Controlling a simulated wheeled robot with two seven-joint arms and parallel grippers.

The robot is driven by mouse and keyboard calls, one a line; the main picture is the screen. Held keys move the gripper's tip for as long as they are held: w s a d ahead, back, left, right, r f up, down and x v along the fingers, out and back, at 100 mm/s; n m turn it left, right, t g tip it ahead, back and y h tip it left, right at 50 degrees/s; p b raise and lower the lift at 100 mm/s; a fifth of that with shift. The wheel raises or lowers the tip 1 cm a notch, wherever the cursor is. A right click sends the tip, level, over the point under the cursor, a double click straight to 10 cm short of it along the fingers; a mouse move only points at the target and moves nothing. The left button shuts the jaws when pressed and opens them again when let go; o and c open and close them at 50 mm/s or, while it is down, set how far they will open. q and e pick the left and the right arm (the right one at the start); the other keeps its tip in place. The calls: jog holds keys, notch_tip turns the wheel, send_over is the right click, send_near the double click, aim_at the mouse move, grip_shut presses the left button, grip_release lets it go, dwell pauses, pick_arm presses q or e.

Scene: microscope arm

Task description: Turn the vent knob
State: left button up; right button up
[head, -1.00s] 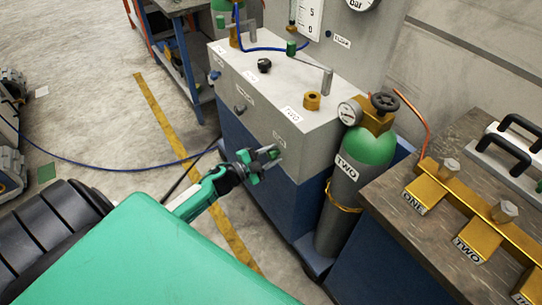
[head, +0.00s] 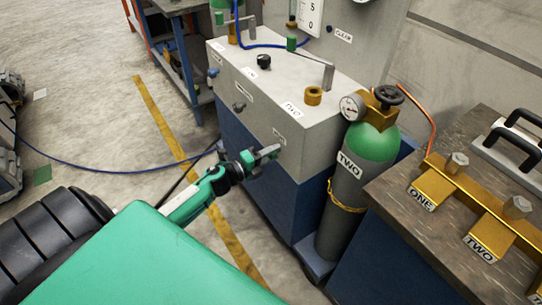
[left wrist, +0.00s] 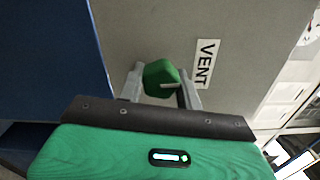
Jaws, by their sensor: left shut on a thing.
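The vent knob (left wrist: 161,74) is green with a pale pointer line and sits on the grey panel beside the VENT label (left wrist: 206,64) in the left wrist view. My left gripper (left wrist: 163,88) has a finger on each side of the knob and is shut on it. In the head view my left gripper (head: 262,160) is at the front face of the grey cabinet (head: 240,125), and it hides the knob there. The VENT label also shows small in the head view (head: 279,137). My right gripper is not in view.
A gas cylinder (head: 361,165) marked TWO, with a green top and gauge, stands right of the cabinet. A workbench (head: 400,200) with yellow labelled brackets is at the right. A blue hose (head: 110,169) lies on the floor.

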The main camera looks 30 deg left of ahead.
pick_arm(q)
jog(key=shift+f+m, duration=0.1)
jog(key=shift+m, duration=0.4)
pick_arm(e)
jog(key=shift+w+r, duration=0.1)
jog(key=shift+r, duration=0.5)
pick_arm(q)
jog(key=o, duration=1)
jog(key=b+v, duration=0.1)
jog(key=v, duration=1.3)
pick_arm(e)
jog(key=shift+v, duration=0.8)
